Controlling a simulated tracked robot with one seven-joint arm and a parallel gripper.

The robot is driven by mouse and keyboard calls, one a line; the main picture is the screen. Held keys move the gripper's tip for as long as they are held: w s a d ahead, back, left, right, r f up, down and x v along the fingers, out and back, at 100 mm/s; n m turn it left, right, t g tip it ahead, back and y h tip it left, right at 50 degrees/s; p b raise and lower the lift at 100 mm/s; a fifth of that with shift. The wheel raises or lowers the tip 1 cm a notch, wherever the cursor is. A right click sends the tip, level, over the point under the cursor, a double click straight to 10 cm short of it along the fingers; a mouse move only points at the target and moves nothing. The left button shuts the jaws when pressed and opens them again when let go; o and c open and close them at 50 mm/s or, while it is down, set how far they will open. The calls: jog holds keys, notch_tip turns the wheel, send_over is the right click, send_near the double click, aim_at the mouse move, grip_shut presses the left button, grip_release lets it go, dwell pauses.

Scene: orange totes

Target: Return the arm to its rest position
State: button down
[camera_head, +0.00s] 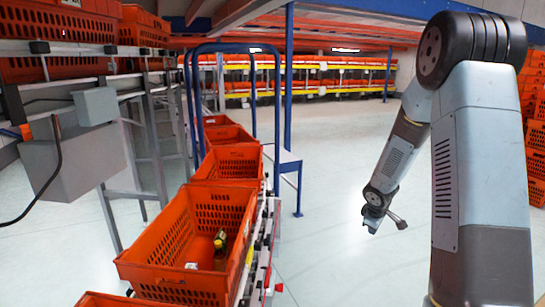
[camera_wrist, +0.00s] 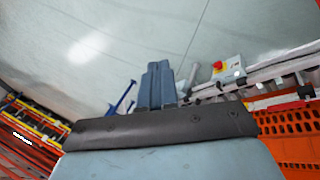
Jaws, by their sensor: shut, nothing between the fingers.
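My arm fills the right side of the head view, bent over at the elbow, with its forearm slanting down to the left. My gripper (camera_head: 371,228) is at its lower end, small in the picture, over open floor and to the right of the totes. It is shut and empty. In the wrist view my gripper (camera_wrist: 157,66) shows as two blue-grey fingers side by side, with pale floor beyond them. Nothing touches the gripper.
An orange tote (camera_head: 165,230) holding a few small items stands on a conveyor at the left, with more totes behind it. A grey box (camera_head: 75,160) hangs further left. Stacked orange totes (camera_head: 535,130) stand at the far right. The floor (camera_head: 330,260) between is clear.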

jog(key=s+a+r+m+h, duration=0.1)
jog(key=s+a+r+m, duration=0.15)
jog(key=s+r, duration=0.55)
jog(key=s+a+r+m, duration=0.1)
jog(key=s+r+m, duration=0.3)
jog(key=r, duration=0.9)
jog(key=s+a+r+m+y, duration=0.1)
jog(key=s+a+r, duration=0.3)
jog(key=s, duration=0.7)
jog(key=s+a+r+m+t+y, duration=0.1)
jog(key=s+a+r+m+y, duration=0.1)
jog(key=s, duration=0.9)
notch_tip(320, 180, up, 2)
jog(key=shift+s+a+r, duration=0.2)
jog(key=shift+s+a, duration=0.05)
jog(key=shift+a, duration=0.65)
jog(key=shift+s, duration=0.1)
